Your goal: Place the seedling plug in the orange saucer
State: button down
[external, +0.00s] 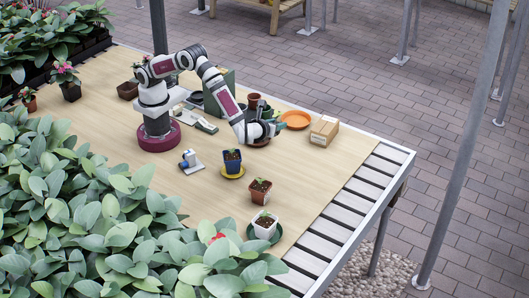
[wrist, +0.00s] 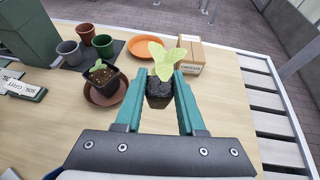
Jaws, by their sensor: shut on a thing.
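My gripper (wrist: 158,84) is shut on the seedling plug (wrist: 159,91), a dark soil block with pale green leaves, held between the teal fingertips. In the external view my gripper (external: 274,128) is above the table near its right side, and the plug is too small to make out. The orange saucer (wrist: 143,48) lies beyond the plug in the wrist view, apart from it and partly behind the leaves. In the external view the orange saucer (external: 296,119) lies just past my gripper and looks empty.
A cardboard box (external: 324,130) stands right of the orange saucer. A black pot with a seedling (wrist: 102,75) stands on a brown saucer (wrist: 97,97) left of my gripper. Empty pots (wrist: 87,33) stand behind it. Potted seedlings (external: 260,191) line the table's front right.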

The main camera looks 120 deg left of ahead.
notch_tip(320, 180, up, 3)
jog(key=shift+a+f+h, duration=0.15)
jog(key=shift+h, duration=0.25)
jog(key=s+a+f+n+g+h, duration=0.3)
jog(key=s+a+n+h, duration=0.1)
jog(key=a+n, duration=0.1)
notch_tip(320, 180, up, 3)
jog(key=n+t+h, duration=0.6)
jog(key=n+t, duration=0.1)
jog(key=n, duration=1.3)
send_over(295, 122)
jog(key=s+d, duration=0.1)
jog(key=shift+n+t+y, duration=0.3)
jog(key=shift+t+y, duration=0.1)
notch_tip(295, 122, down, 16)
jog(key=shift+a+r, duration=0.1)
